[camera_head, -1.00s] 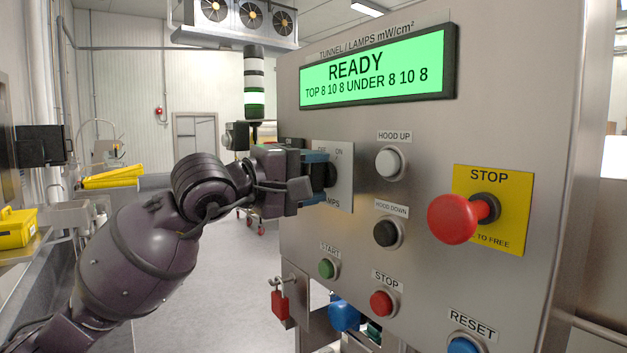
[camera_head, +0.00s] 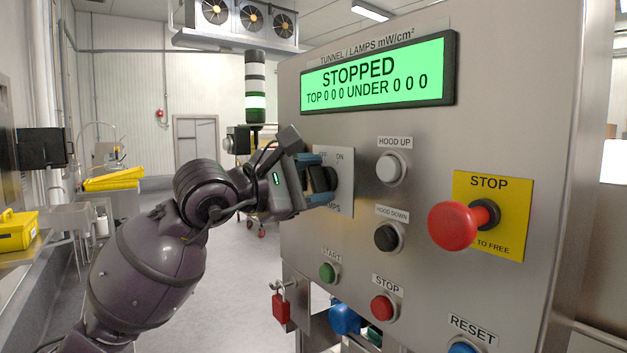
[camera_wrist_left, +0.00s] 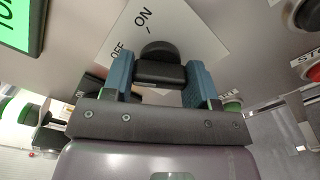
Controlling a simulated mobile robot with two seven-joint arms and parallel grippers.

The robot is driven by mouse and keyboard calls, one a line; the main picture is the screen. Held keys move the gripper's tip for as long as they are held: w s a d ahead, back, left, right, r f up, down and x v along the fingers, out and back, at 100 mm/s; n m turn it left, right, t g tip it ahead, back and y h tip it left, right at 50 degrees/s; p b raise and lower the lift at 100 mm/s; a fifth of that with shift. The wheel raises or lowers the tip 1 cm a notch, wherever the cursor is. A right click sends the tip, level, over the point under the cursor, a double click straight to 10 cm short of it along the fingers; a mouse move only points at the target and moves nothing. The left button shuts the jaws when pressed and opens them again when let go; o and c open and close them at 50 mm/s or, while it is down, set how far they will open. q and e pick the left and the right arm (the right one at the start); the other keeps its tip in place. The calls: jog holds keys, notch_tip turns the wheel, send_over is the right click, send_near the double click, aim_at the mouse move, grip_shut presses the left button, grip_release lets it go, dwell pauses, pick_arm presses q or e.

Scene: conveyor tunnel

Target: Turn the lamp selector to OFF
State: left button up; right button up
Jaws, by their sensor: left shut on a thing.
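The lamp selector is a black knob (camera_head: 322,179) on a pale label plate (camera_head: 346,183) on the control panel. ON shows on the plate in the head view; OFF is partly covered there by my gripper. My left gripper (camera_head: 317,180) is shut on the knob, its blue fingers on either side. In the left wrist view the knob (camera_wrist_left: 160,66) sits between the fingers, and OFF and ON both read on the tilted plate (camera_wrist_left: 180,32). I cannot tell the knob's pointer exactly. The green display (camera_head: 375,75) reads STOPPED, with zeros for TOP and UNDER. My right gripper is out of view.
Right of the selector are the white HOOD UP button (camera_head: 391,167) and black HOOD DOWN button (camera_head: 387,237). A red mushroom STOP (camera_head: 454,226) sticks out farther right. Green START (camera_head: 328,271) and red STOP (camera_head: 382,307) sit below. A red padlock (camera_head: 281,307) hangs lower left.

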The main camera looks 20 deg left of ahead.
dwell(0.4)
pick_arm(q)
jog(key=o, duration=0.9)
jog(key=v, duration=1)
jog(key=shift+s+a+b, duration=0.3)
jog(key=shift+b, duration=0.05)
